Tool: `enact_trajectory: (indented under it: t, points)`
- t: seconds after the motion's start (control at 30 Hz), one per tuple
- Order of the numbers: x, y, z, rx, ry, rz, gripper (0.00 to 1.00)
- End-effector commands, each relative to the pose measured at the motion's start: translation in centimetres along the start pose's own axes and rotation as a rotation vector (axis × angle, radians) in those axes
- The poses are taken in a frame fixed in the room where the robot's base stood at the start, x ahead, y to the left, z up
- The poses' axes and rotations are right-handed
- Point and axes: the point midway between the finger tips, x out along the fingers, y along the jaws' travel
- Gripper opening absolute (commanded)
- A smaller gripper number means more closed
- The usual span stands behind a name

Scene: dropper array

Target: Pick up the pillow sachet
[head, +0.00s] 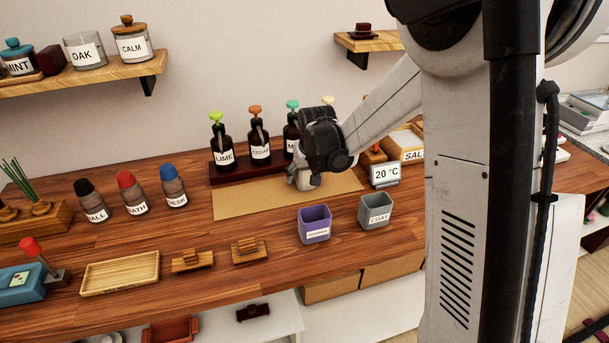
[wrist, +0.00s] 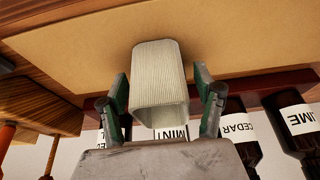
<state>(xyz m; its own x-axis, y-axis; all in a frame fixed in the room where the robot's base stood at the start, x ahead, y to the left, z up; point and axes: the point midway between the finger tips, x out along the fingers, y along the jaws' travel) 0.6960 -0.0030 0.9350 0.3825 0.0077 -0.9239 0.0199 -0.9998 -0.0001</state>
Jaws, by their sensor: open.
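A cream, ribbed, box-like piece, which I take to be the pillow sachet (wrist: 157,88), stands between my gripper's fingers in the wrist view, against the tan mat (wrist: 85,40). My gripper (wrist: 160,76) is open, with a green-lined finger on each side of it. A clear gap shows on the right side and a narrow one on the left. In the head view my gripper (head: 304,181) is low over the back right of the mat (head: 250,202). The sachet is mostly hidden there, and I cannot tell it from the pale gripper parts.
Pump bottles, lime (head: 224,150) and cedar (head: 259,148) among them, stand close behind the mat on a dark tray. A purple cup (head: 314,226) and a grey cup (head: 375,212) stand in front and right. A temperature display (head: 385,174) is right of my gripper. The mat's left is clear.

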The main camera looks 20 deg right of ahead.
Motion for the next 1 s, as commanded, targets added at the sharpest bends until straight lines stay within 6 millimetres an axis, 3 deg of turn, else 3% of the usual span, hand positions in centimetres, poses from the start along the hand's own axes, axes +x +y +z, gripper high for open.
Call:
enact_trajectory:
  t: [0.13,0.4,0.8,1.0]
  points:
    - [1.14,0.0,-0.01,0.0,0.0,0.0,0.65]
    - [1.34,-0.01,0.01,0.0,0.0,0.0,0.65]
    - [1.31,0.0,0.0,0.0,0.0,0.0,0.13]
    - [1.29,0.0,-0.01,0.0,0.0,0.0,0.11]
